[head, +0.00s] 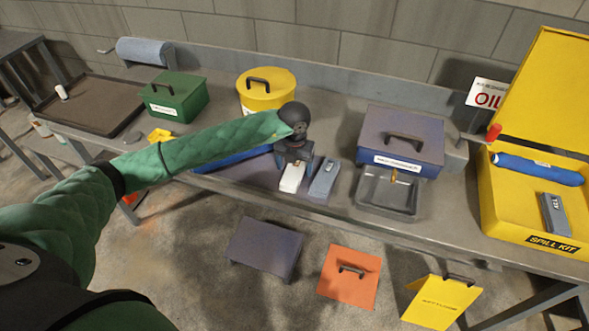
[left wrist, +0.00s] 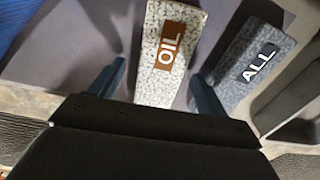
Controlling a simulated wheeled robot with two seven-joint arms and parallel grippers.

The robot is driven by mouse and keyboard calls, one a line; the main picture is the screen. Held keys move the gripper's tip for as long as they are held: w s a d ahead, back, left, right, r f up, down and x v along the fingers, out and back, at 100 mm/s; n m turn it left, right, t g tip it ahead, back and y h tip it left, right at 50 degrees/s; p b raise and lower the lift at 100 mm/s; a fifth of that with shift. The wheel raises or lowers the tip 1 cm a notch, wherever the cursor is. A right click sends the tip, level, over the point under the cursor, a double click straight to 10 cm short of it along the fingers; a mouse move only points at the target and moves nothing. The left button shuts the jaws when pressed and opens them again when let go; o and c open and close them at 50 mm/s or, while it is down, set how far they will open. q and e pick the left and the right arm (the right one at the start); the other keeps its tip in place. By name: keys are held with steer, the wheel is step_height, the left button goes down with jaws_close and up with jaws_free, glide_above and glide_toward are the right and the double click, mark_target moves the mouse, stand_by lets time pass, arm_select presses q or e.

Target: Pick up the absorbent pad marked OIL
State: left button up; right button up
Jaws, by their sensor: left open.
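The absorbent pad marked OIL (left wrist: 169,60) is white and speckled with a brown label. It lies on a dark grey mat on the bench and also shows in the head view (head: 291,177). My left gripper (head: 295,166) is open above it. In the left wrist view the fingers (left wrist: 158,84) stand on either side of the pad, with a gap on both sides. A grey pad marked ALL (left wrist: 257,62) lies just to the right; it also shows in the head view (head: 324,179). My right gripper is not in view.
A blue roll (head: 232,158) lies left of the gripper, partly behind my arm. A metal tray (head: 388,207) and a blue-grey box (head: 400,140) stand to the right. An open yellow spill kit (head: 500,222) is at the far right.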

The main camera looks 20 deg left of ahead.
arm_select(q)
steer(key=shift+f, duration=0.1)
steer(key=c, duration=1.1)
steer(key=shift+o, duration=0.2)
steer(key=shift+r, duration=0.2)
